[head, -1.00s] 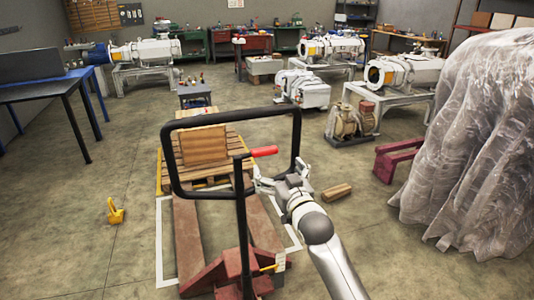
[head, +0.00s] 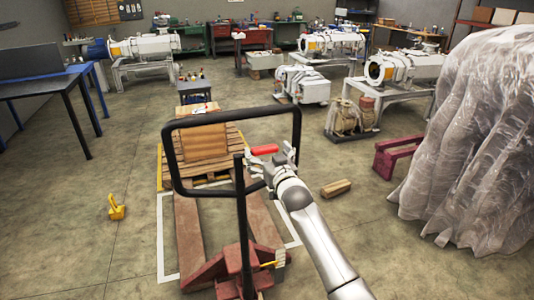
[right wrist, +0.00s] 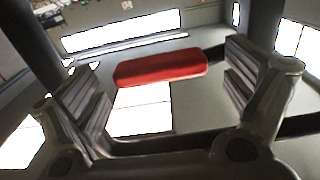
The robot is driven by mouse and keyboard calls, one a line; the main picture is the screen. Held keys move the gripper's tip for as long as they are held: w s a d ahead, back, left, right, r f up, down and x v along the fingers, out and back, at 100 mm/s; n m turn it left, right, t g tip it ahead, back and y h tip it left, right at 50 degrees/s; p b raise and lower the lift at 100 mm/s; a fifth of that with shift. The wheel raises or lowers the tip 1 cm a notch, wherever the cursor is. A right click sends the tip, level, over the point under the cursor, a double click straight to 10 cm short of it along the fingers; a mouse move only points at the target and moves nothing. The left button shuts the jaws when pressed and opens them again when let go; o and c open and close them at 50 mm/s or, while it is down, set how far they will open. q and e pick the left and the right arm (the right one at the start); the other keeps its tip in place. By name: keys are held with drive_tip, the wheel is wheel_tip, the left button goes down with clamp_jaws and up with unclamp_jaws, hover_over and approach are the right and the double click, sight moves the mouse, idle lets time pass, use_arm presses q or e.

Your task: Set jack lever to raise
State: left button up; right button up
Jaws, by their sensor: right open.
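The pallet jack's black handle loop (head: 232,112) stands upright in the middle of the head view, above its red base (head: 225,262). The red lever (head: 264,149) sticks out to the right from the handle's post. My right gripper (head: 270,158) is at the lever, with its fingers open around it. In the right wrist view the red lever (right wrist: 160,68) lies between the two open fingers of my right gripper (right wrist: 165,95), with gaps on both sides. My left gripper is not in view.
A wooden pallet with a crate (head: 204,142) lies beyond the jack. A wooden block (head: 336,188) and a yellow object (head: 116,207) lie on the floor. A plastic-covered bulk (head: 475,140) stands at the right.

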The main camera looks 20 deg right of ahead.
drive_tip(key=shift+c, duration=0.3)
drive_tip(key=shift+s+r, duration=0.2)
drive_tip(key=shift+s, duration=0.05)
drive_tip(key=c, duration=1)
drive_tip(key=shift+d, duration=0.1)
drive_tip(key=c, duration=0.4)
drive_tip(key=shift+w+f+m+b, duration=0.2)
drive_tip(key=shift+f+m+b, duration=0.3)
drive_tip(key=shift+f+m, duration=1.25)
drive_tip(key=shift+r, duration=0.15)
drive_tip(key=o, duration=1.5)
drive_tip(key=shift+w, duration=0.1)
drive_tip(key=shift+c, duration=0.2)
